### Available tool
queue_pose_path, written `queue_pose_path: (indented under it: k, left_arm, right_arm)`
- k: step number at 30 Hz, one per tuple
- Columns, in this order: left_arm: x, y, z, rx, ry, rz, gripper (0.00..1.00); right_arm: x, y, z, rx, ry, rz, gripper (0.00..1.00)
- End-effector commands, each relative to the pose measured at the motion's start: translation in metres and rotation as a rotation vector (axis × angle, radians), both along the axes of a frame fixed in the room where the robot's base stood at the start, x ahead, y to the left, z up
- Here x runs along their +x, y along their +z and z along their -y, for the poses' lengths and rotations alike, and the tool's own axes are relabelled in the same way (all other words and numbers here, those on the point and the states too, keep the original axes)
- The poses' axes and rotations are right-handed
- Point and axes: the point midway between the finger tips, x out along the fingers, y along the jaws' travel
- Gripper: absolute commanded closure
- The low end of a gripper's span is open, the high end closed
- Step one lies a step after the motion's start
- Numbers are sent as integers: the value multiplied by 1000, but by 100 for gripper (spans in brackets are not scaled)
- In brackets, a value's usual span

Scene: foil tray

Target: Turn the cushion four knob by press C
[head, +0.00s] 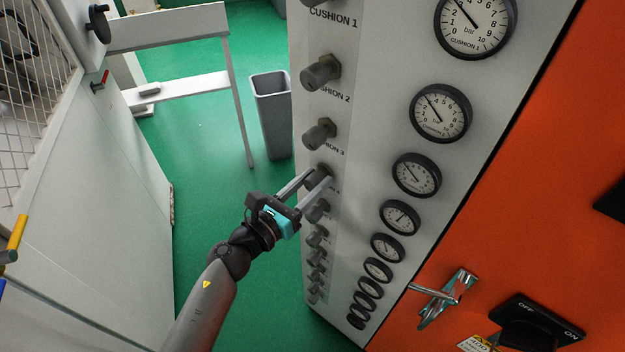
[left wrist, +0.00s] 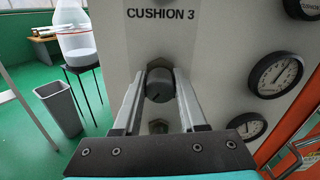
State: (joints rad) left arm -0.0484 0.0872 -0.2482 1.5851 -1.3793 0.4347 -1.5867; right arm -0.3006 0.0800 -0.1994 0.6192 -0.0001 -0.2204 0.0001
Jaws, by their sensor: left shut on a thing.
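The cushion four knob (head: 318,176), a dark grey round knob, is the fourth one visible from the top in the panel's column. My left gripper (head: 309,178) reaches it from the lower left, with one finger on each side. In the left wrist view the knob (left wrist: 160,86) sits between the fingertips of my left gripper (left wrist: 160,80), just below the printed CUSHION 3 label. The gripper is shut on it. The knob's own label is mostly hidden. My right gripper is not in view.
The white panel (head: 380,55) carries more knobs above and below, close together, and a column of round gauges (head: 416,176) to the right. An orange cabinet (head: 545,130) with a metal handle (head: 447,297) stands at right. A grey bin (head: 272,115) stands on the green floor.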

Motion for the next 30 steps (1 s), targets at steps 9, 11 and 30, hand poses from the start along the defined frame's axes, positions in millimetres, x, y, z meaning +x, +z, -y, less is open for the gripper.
queue_pose_path:
  k: [9,11,30]
  left_arm:
    - [0,-1,-1,-198,-2,-165,100]
    - [0,-1,-1,-243,-2,-203,100]
    - [1,-2,-2,-717,0,-586,100]
  right_arm:
    - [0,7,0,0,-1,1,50]
    - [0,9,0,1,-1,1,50]
    - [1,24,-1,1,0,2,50]
